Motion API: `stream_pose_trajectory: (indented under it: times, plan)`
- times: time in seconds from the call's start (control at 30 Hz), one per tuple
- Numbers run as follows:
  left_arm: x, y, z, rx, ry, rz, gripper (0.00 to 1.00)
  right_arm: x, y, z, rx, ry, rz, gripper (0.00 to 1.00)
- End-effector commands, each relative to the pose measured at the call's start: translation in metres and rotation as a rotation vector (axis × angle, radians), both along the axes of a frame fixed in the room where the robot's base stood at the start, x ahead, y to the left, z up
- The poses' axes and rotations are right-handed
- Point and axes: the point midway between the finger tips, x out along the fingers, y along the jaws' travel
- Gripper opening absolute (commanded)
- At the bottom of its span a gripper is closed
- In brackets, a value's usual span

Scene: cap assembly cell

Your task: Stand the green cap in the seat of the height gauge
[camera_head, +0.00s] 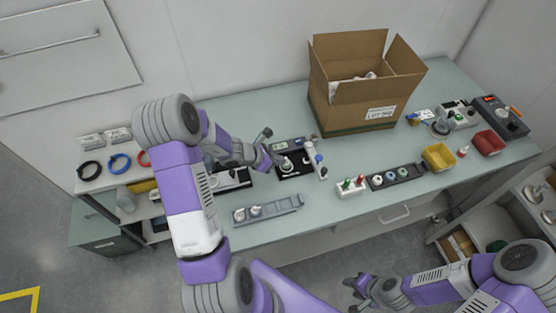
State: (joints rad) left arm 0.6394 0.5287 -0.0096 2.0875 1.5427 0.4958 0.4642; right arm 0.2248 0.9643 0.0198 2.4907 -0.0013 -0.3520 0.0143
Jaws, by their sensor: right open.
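A device with a black base (295,171) and a pale upright with a blue top (318,158) stands at the middle of the bench; it may be the height gauge. A pale round part sits on its base. My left gripper (272,153) is just left of and close to this device; its fingers are too small to read, and any held cap cannot be made out. Small green pieces show on a white block (351,191) and in a dark tray (382,184); I cannot tell which is the green cap. My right gripper (357,291) is open, low in front of the bench.
A large open cardboard box (345,106) stands at the back. A grey tray (283,207) with round parts lies at the front edge. Yellow (439,157) and red (488,142) bins are at the right. Cable rings lie at the far left.

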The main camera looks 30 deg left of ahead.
Motion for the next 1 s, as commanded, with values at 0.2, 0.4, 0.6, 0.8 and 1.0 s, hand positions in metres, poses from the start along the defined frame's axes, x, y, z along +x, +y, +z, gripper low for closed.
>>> stream_pose_trajectory:
  times: [0.2,0.4,0.6,0.8,1.0]
  plan:
    - [0.0,-0.0001,-0.0018,0.0,0.0,0.0,0.0,0.0,0.0,-0.0026,0.0,0.0,0.0,0.43]
    - [0.0,-0.0002,-0.0016,0.0,0.0,0.0,0.0,-0.0001,0.0,-0.0025,0.0,0.0,0.0,0.43]
    - [0.0,-0.0002,-0.0023,0.0,0.0,0.0,0.0,0.0,0.0,-0.0032,0.0,0.0,0.0,0.43]
    - [0.0001,-0.0002,-0.0044,0.0,0.0,0.0,0.0,0.0,0.0,-0.0057,0.0,0.0,0.0,0.43]
    - [0.0001,-0.0002,-0.0037,0.0,0.0,0.0,0.12,0.0,0.0001,-0.005,0.0,0.0,0.0,0.43]
